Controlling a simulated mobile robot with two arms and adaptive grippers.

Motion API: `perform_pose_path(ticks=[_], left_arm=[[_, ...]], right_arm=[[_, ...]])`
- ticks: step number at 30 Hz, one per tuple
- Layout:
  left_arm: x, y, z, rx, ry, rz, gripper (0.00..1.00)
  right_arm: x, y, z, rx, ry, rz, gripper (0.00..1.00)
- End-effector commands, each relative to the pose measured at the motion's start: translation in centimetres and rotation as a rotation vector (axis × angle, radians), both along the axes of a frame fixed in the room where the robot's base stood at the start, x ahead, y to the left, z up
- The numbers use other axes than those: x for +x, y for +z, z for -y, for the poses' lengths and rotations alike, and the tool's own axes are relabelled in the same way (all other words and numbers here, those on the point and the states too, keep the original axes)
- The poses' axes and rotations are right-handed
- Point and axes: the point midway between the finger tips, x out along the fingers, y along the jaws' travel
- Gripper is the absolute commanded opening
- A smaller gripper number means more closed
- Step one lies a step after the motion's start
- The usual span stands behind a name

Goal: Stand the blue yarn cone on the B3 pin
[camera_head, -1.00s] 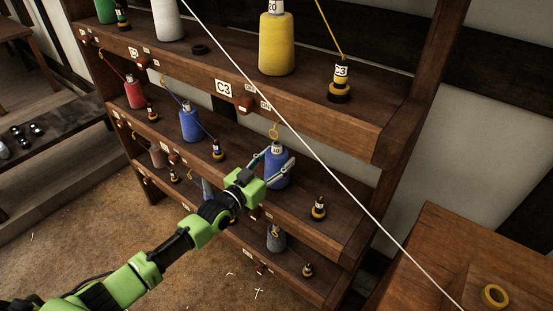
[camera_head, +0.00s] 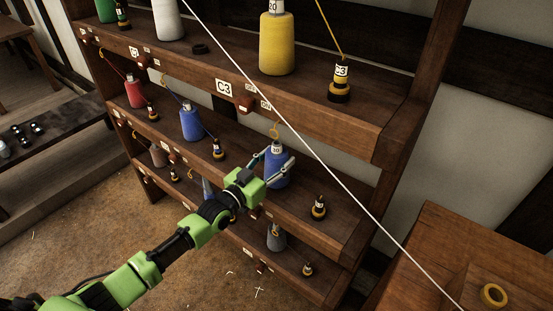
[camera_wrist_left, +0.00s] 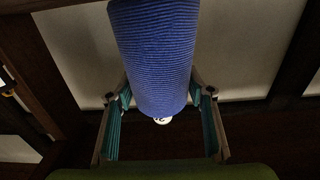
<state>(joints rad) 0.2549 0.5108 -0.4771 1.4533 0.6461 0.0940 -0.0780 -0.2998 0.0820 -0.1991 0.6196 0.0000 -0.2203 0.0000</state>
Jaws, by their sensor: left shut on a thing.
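The blue yarn cone (camera_head: 276,168) is upright at the right part of the middle shelf (camera_head: 335,228), with a white label at its top. My left gripper (camera_head: 280,166) is shut on this cone, with a finger on either side. In the left wrist view the cone (camera_wrist_left: 155,55) fills the space between the two fingers (camera_wrist_left: 160,118), its white-labelled end toward the bottom of the picture. The cone's base is partly hidden by the gripper, so I cannot tell whether it touches the shelf or a pin. My right gripper is out of view.
Another blue cone (camera_head: 190,122) stands further left on the same shelf. A small black and yellow spool (camera_head: 318,208) stands to the right of the held cone. The upper shelf, with a yellow cone (camera_head: 277,45), overhangs. A white line crosses the view diagonally.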

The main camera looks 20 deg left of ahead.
Motion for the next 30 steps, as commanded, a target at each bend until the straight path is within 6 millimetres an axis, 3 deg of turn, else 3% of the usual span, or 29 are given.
perform_pose_path(ticks=[28, 29, 30], left_arm=[[0.0, -1.0, 0.0, -0.001, 0.0, 0.003, 0.22], [0.0, -1.0, 0.0, -0.001, 0.0, 0.003, 0.51], [0.0, -0.9, 0.0, -0.001, 0.0, 0.003, 0.55]], right_arm=[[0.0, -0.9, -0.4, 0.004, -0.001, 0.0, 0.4], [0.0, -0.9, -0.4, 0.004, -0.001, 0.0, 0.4], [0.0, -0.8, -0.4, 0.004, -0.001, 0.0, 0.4]])
